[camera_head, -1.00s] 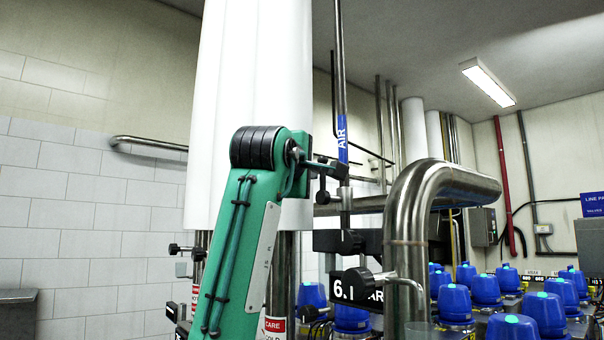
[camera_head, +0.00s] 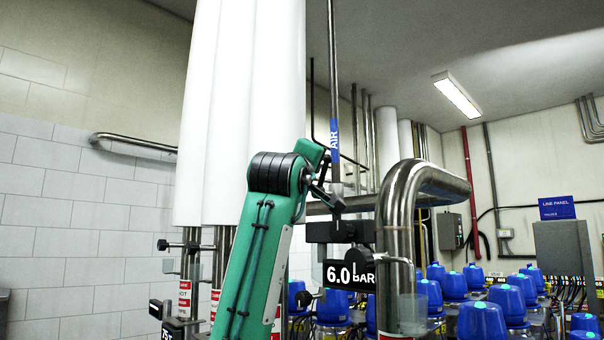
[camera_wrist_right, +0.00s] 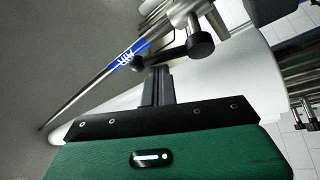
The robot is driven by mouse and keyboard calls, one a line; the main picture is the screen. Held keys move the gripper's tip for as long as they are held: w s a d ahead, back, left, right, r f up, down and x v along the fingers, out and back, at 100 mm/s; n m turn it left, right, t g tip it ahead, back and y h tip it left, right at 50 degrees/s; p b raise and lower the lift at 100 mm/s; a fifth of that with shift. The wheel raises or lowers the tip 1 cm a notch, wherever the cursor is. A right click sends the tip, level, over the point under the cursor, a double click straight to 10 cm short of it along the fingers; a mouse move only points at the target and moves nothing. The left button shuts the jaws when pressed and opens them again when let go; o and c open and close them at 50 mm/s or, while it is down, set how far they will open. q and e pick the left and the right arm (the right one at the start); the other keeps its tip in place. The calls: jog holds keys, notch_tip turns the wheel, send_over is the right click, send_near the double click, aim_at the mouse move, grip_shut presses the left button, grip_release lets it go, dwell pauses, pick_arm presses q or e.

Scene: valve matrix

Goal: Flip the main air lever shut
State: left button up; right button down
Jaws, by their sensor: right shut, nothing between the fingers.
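The main air line is a thin steel pipe (camera_head: 332,80) with a blue AIR band (camera_head: 335,138); the band also shows in the wrist view (camera_wrist_right: 130,53). Near the band is a black-knobbed lever (camera_head: 336,204). In the wrist view the lever (camera_wrist_right: 172,54) lies across the pipe with a large knob (camera_wrist_right: 200,46) to the right. My right gripper (camera_wrist_right: 156,72) is shut and empty, its dark fingers just below the lever bar; contact cannot be told. In the head view my green right arm partly hides the lever. My left gripper is out of view.
A black readout (camera_head: 350,274) shows 6.0 BAR below the lever. A thick bent steel pipe (camera_head: 400,240) stands close on the right. Large white columns (camera_head: 215,120) stand behind my arm. Several blue-capped valves (camera_head: 482,318) fill the lower right.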

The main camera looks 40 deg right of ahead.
aim_at(324, 178)
jog(key=m, duration=0.1)
jog(key=m+g+h, duration=0.1)
jog(key=m, duration=0.1)
jog(key=s+f+m+h+b, duration=0.1)
jog(key=shift+s+d, duration=0.1)
jog(key=shift+d, duration=0.2)
jog(key=m, duration=0.1)
jog(key=m+g+h, duration=0.1)
jog(key=shift+s+f+m, duration=0.25)
jog(key=shift+m, duration=0.15)
jog(key=m, duration=0.1)
jog(key=m+g+h, duration=0.1)
jog(key=f+m+g, duration=0.1)
jog(key=shift+s+d+m+h+b, duration=0.1)
jog(key=shift+s+m+h+b, duration=0.2)
jog(key=shift+s+m+b, duration=0.1)
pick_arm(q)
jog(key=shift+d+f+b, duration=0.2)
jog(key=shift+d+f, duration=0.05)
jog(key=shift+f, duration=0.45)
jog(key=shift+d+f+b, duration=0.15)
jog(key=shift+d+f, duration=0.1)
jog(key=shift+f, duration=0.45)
pick_arm(e)
jog(key=shift+s+f, duration=0.15)
jog(key=shift+f, duration=0.4)
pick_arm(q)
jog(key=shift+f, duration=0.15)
pick_arm(e)
jog(key=shift+f, duration=0.25)
